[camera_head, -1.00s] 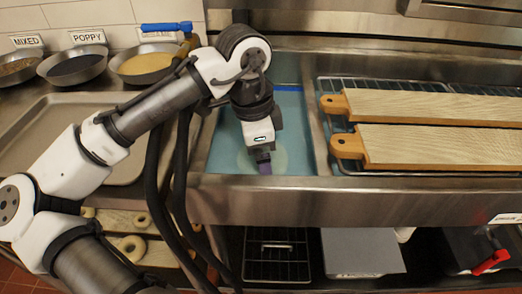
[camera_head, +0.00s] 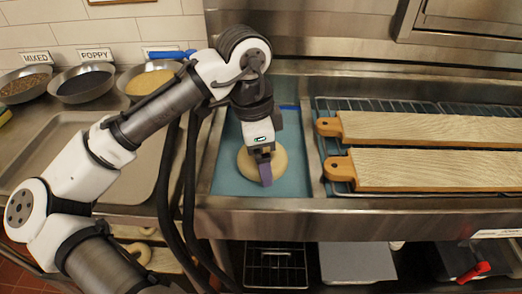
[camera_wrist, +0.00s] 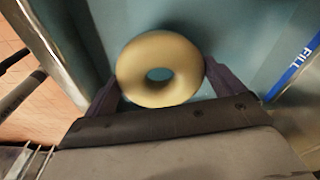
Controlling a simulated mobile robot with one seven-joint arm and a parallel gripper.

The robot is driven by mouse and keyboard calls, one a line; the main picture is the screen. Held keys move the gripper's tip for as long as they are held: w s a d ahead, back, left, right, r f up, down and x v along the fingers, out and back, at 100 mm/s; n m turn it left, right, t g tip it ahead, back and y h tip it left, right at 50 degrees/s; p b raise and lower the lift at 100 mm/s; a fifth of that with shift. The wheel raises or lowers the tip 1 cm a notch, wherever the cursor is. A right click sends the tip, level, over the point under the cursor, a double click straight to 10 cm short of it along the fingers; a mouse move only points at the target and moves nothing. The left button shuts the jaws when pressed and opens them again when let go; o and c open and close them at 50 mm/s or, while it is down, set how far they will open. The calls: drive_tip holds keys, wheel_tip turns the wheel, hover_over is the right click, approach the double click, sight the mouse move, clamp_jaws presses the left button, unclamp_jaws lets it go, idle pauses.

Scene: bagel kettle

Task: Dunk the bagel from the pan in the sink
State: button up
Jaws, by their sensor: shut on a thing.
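A pale, plain bagel (camera_head: 280,163) is held by my gripper (camera_head: 265,172) over the sink (camera_head: 222,180), which holds blue-green water. In the wrist view the bagel (camera_wrist: 140,62) sits flat between my two purple fingers, one touching each side, with its hole facing the camera. In the head view it shows clear and solid, at or above the water; the exact gap cannot be told. A metal sheet pan (camera_head: 112,180) on the left counter looks empty where it shows; my arm hides part of it.
Two wooden boards (camera_head: 430,130) lie on a wire rack right of the sink. Topping bowls (camera_head: 85,84) stand at the back left. More bagels (camera_head: 136,254) lie on a lower shelf, partly behind my arm. A blue fill line (camera_wrist: 296,68) marks the sink wall.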

wheel_tip(320, 180, up, 7)
drive_tip(key=p, duration=0.6)
drive_tip(key=shift+r+p, duration=0.15)
drive_tip(key=shift+p, duration=0.15)
drive_tip(key=shift+s, duration=0.1)
